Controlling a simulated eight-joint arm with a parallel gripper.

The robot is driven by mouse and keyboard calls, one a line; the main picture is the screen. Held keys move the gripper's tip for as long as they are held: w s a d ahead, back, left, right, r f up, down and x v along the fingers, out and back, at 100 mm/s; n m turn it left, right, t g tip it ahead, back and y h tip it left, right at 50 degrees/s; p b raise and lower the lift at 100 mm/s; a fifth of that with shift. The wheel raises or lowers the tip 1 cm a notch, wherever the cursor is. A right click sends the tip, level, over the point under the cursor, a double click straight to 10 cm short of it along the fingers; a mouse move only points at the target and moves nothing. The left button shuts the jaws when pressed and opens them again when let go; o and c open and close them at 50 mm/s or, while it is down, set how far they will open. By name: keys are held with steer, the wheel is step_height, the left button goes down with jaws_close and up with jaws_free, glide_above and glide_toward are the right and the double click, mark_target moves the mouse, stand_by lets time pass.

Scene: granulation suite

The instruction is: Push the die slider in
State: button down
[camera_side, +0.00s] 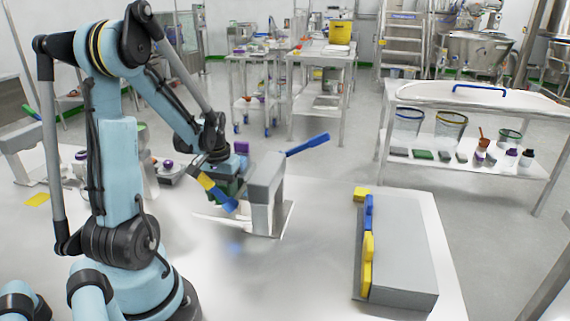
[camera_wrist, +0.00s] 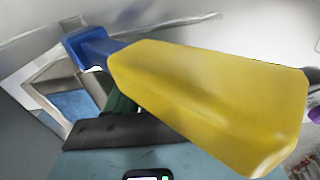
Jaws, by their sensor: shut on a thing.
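The grey press (camera_side: 264,192) stands on a pale base plate on the table, with a blue lever (camera_side: 308,143) reaching up to the right. The die slider's handle, a blue bar (camera_side: 224,199) with a yellow grip (camera_side: 206,181), angles out on the press's left side. My gripper (camera_side: 226,186) is at this handle, left of the press, and looks shut on it. In the wrist view the yellow grip (camera_wrist: 210,105) fills the right and hides most of the jaws. The blue bar (camera_wrist: 90,47) runs behind it toward the press frame. How far in the slider sits is hidden.
A grey box (camera_side: 405,250) with yellow and blue pieces on its left side stands on the right of the table. The table between it and the press is clear. A yellow card (camera_side: 37,200) lies far left. A steel shelf table (camera_side: 470,130) stands behind.

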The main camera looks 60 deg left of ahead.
mark_target(238, 195)
steer(key=shift+w+d, duration=1.5)
steer(key=shift+w, duration=0.05)
steer(key=c, duration=0.8)
jaws_free()
steer(key=shift+o, duration=0.2)
step_height(238, 195, up, 12)
steer(key=shift+s, duration=0.1)
